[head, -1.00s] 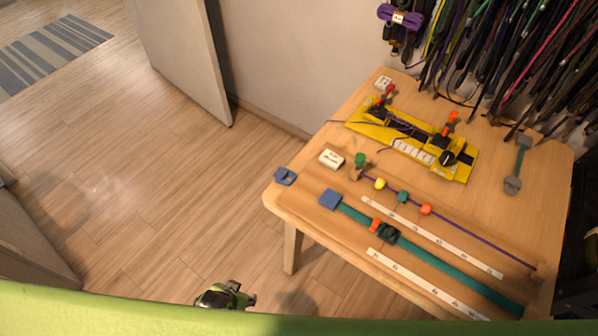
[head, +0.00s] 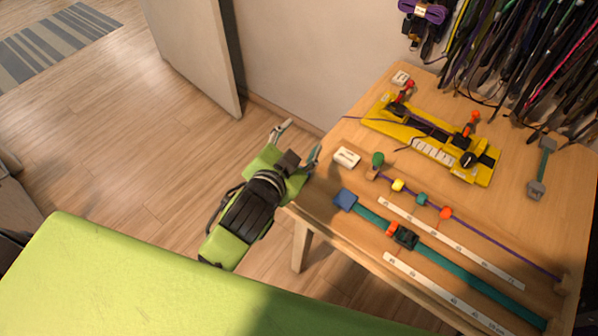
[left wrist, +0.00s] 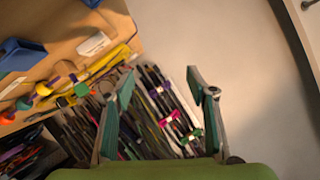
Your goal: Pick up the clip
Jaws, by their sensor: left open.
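My left gripper (head: 297,146) is open and empty, its two fingers spread above the table's left corner in the head view. In the left wrist view the open fingers (left wrist: 157,80) have nothing between them. The small blue clip seen earlier at that corner is hidden behind the gripper in the head view. A blue object (left wrist: 20,56) shows at the left of the left wrist view, off to the side of the fingers; I cannot tell if it is the clip. My right gripper is not in view.
The wooden table (head: 325,205) holds a teal strap with a blue end block (head: 344,200), a white block (head: 346,158), a beaded purple cord, white rulers and a yellow jig (head: 430,140). Many cords (head: 530,60) hang at the back right.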

